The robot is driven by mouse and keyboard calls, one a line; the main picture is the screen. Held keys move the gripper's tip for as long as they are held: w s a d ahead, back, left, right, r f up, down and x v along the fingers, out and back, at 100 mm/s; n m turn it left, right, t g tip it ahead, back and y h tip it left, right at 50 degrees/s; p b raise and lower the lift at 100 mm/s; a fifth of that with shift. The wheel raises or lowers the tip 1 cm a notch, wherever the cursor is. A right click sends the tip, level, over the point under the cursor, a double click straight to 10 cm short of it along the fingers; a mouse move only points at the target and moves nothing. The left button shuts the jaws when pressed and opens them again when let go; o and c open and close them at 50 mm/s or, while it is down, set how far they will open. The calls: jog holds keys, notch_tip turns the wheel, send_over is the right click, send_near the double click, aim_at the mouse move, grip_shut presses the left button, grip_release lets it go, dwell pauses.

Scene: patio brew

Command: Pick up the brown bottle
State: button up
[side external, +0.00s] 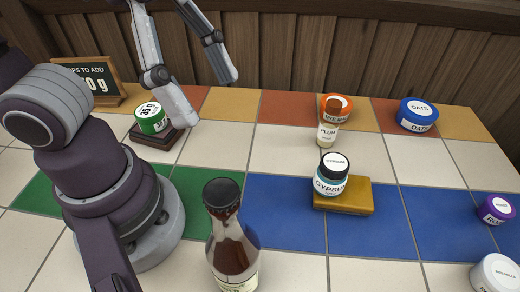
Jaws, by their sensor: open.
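The brown bottle (232,250) stands upright at the front, with a dark cap, clear shoulders, dark brown contents and a pale label low down. Its base is cut off by the frame's bottom edge. My gripper (210,100) is open and empty at the upper left, its fingers spread wide and pointing down. It is behind the bottle in the picture and well apart from it.
The green jar is on a dark stand (158,138), beside a small chalkboard sign (94,82). A gypsum jar (330,175) is on a yellow block (354,195). A plum vial (328,132), an orange jar (345,103), a blue oats jar (417,115), a purple jar (496,210) and a white jar (495,274) stand rightward.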

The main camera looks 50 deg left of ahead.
aim_at(214, 185)
jog(key=s+d+r+m+g, duration=0.1)
jog(key=s+d+m+g, duration=0.15)
jog(key=m, duration=0.25)
jog(key=shift+t, duration=0.35)
jog(key=x, duration=0.9)
jog(key=shift+s+f, duration=0.15)
jog(key=shift+s, duration=0.1)
jog(key=shift+c, duration=0.4)
grip_shut()
